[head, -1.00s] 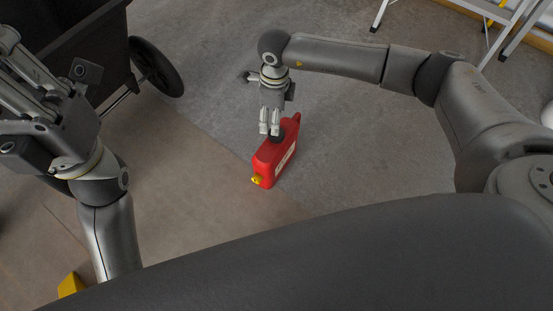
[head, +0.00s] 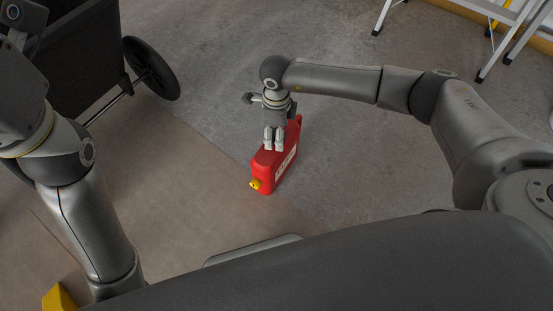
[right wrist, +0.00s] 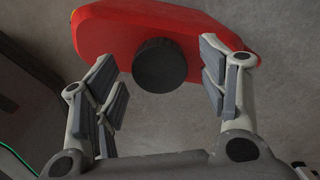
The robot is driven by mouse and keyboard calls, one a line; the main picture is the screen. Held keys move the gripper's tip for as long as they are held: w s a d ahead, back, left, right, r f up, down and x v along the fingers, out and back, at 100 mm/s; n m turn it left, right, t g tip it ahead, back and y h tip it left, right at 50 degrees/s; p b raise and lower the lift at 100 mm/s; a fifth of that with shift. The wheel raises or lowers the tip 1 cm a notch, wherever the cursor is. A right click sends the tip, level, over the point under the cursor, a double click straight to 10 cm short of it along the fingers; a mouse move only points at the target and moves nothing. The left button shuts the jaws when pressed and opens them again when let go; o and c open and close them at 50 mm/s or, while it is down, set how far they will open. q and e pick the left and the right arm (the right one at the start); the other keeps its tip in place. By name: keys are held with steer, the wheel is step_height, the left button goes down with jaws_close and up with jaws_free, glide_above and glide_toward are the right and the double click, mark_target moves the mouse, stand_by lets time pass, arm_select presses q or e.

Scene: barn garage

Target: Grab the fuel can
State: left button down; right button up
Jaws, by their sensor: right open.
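The red fuel can (head: 266,174) stands on the floor in the middle of the head view, with a yellow cap at its near end and a pale label on its side. My right gripper (head: 274,146) is over the can's top, pointing down. In the right wrist view the red can (right wrist: 110,30) and its round black cap (right wrist: 159,65) lie beyond the open fingers (right wrist: 165,90), with the cap between them. I see no finger closed on it. My left arm shows at the left of the head view; its fingertips cannot be made out.
A dark cart (head: 75,60) with a black wheel (head: 151,69) stands at the upper left. A ladder (head: 505,35) stands at the upper right. A yellow object (head: 59,298) is at the lower left. The floor around the can is mostly clear.

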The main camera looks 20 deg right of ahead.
steer(key=shift+f+b, duration=0.4)
steer(key=shift+f, duration=0.7)
jaws_close()
steer(key=shift+r, duration=0.1)
